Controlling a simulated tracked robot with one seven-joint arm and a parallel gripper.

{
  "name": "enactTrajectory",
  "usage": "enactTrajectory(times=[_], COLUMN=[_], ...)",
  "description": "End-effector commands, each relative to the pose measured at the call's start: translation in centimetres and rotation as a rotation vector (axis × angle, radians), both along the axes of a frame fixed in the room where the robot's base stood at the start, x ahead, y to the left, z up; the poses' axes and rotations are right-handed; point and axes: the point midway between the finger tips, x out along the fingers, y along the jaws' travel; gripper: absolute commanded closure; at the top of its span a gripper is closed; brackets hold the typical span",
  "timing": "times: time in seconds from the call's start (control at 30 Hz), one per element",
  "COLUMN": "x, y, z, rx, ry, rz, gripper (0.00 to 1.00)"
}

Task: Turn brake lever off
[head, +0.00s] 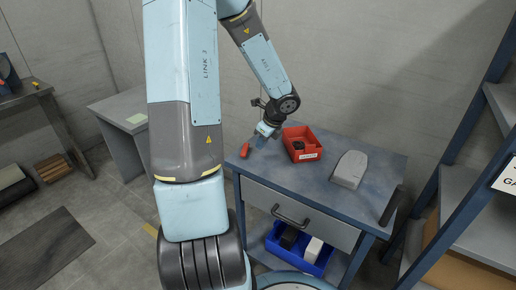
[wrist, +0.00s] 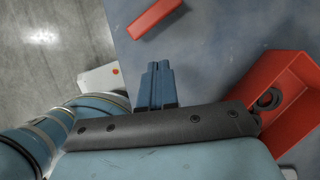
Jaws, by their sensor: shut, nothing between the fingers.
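A small red bar (head: 245,150) is at the left edge of the blue-grey workbench top (head: 325,182). It also shows at the top of the wrist view (wrist: 153,18). I cannot tell whether this bar is the brake lever; nothing in view is clearly one. My gripper (head: 258,142) is over the bench's left back part, just right of the red bar and left of the red bin. In the wrist view my gripper's blue fingers (wrist: 157,68) are together and empty, apart from the bar.
A red bin (head: 316,139) holding dark parts stands close to my gripper's right. A grey wedge-shaped object (head: 350,169) lies farther right. A dark handle-like piece (head: 391,207) is at the bench's right edge. A blue bin (head: 317,268) is on the lower shelf. Blue shelving (head: 470,140) stands right.

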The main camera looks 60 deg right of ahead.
Motion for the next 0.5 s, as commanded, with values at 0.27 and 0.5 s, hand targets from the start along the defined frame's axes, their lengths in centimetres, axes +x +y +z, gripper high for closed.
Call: enactTrajectory(times=[0.27, 0.5], x=[-2.0, -2.6], y=[-0.4, -0.5], z=[4.3, 5.6], rx=[-0.004, -0.001], ry=[-0.001, 0.001], rz=[-0.007, 0.009], gripper=[1.0, 1.0])
